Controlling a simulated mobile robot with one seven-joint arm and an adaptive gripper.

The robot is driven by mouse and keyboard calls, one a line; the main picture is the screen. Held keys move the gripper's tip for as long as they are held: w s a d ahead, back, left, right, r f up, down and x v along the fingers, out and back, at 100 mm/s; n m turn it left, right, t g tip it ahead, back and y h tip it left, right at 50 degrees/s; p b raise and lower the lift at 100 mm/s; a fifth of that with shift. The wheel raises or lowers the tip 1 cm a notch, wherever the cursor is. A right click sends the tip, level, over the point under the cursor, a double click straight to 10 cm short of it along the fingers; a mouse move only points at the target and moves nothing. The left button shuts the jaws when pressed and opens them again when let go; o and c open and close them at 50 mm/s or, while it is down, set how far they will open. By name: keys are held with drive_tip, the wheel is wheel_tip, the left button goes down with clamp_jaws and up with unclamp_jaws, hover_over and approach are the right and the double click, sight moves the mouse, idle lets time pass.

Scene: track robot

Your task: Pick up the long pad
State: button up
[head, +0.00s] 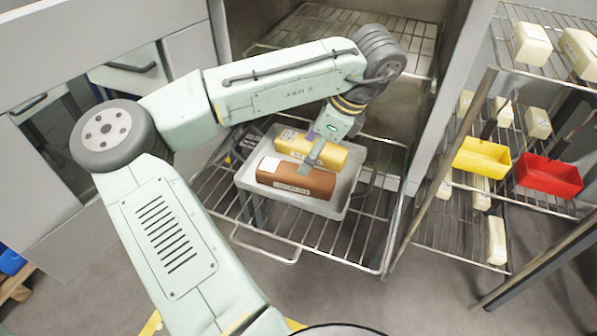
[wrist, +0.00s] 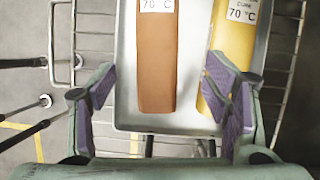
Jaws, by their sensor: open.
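A long brown pad (head: 296,178) with a white label lies in a pale grey tray (head: 345,205). A yellow pad (head: 325,152) lies parallel behind it in the same tray. The frames do not show which of them is called the long pad. In the wrist view the brown pad (wrist: 158,65) reaches between the open fingers of my gripper (wrist: 158,82), and the yellow pad (wrist: 232,40) is partly hidden by the right finger. In the head view my gripper (head: 318,155) is over the tray and hides part of the yellow pad. I cannot tell its height above the pads.
The tray sits on a pulled-out wire rack (head: 370,235) of an open metal cabinet. A dark object (head: 247,142) stands beside the tray's left end. At right, wire shelves hold a yellow bin (head: 482,158), a red bin (head: 548,175) and several cream blocks (head: 530,44).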

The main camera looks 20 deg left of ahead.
sight(295, 177)
drive_tip(key=shift+x, duration=0.85)
drive_tip(key=x, duration=0.2)
drive_tip(key=p+x, duration=0.1)
drive_tip(key=x, duration=0.1)
drive_tip(key=shift+s+a, duration=0.15)
drive_tip(key=shift+s, duration=0.1)
drive_tip(key=shift+a+f, duration=0.2)
drive_tip(key=shift+f, duration=0.45)
drive_tip(key=shift+c, duration=0.4)
drive_tip(key=c, duration=1.2)
drive_tip(key=shift+o, duration=0.2)
drive_tip(key=shift+r, duration=0.1)
